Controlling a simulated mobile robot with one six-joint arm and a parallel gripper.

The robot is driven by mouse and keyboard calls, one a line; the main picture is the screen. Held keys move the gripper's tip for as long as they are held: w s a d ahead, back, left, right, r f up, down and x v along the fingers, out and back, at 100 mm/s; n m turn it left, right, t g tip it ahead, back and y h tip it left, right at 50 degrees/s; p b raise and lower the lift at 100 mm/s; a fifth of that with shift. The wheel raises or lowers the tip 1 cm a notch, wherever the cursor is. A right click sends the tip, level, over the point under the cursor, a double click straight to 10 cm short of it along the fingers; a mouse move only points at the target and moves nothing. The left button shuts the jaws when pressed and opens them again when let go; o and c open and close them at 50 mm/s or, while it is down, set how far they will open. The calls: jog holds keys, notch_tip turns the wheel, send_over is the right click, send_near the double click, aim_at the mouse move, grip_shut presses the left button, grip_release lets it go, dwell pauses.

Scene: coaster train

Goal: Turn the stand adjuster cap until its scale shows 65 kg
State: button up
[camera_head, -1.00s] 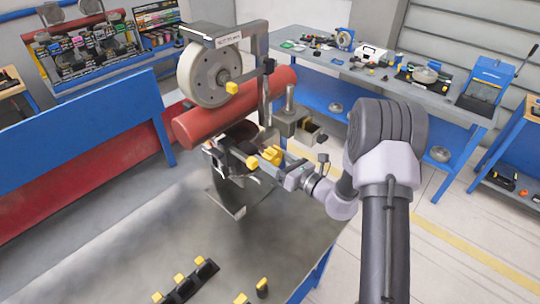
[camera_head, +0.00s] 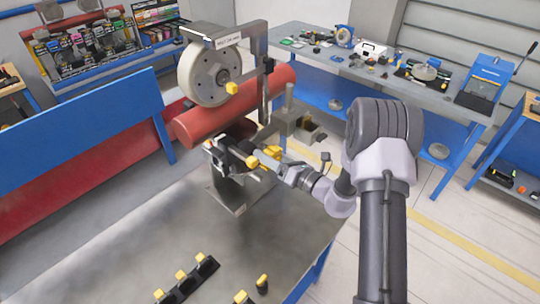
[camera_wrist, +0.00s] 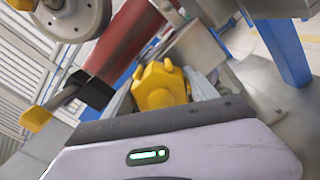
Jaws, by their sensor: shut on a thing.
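A stand with a large grey wheel (camera_head: 210,75) and a metal frame (camera_head: 262,60) stands on the grey bench (camera_head: 130,250). In the wrist view, a faceted yellow cap (camera_wrist: 160,86) sits between the two grey fingers of my gripper (camera_wrist: 165,95), which is shut on it. Its scale cannot be read. In the head view, my gripper (camera_head: 271,162) reaches the stand's lower part from the right, and yellow parts show around its fingers. A black-and-metal lever with a yellow end (camera_wrist: 36,118) lies left of the cap in the wrist view.
A red cylinder (camera_head: 200,122) lies behind the stand. Several yellow-topped black pieces (camera_head: 186,280) are at the bench's front. A blue panel (camera_head: 90,125) is at left, and a cluttered workbench (camera_head: 445,92) is at the back right. The bench's left front surface is clear.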

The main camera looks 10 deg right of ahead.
jog(key=o, duration=1.4)
jog(key=shift+c, duration=0.2)
jog(key=shift+s, duration=0.1)
jog(key=b+v, duration=0.2)
jog(key=v, duration=1.5)
jog(key=shift+d, duration=0.15)
jog(key=shift+s, duration=0.1)
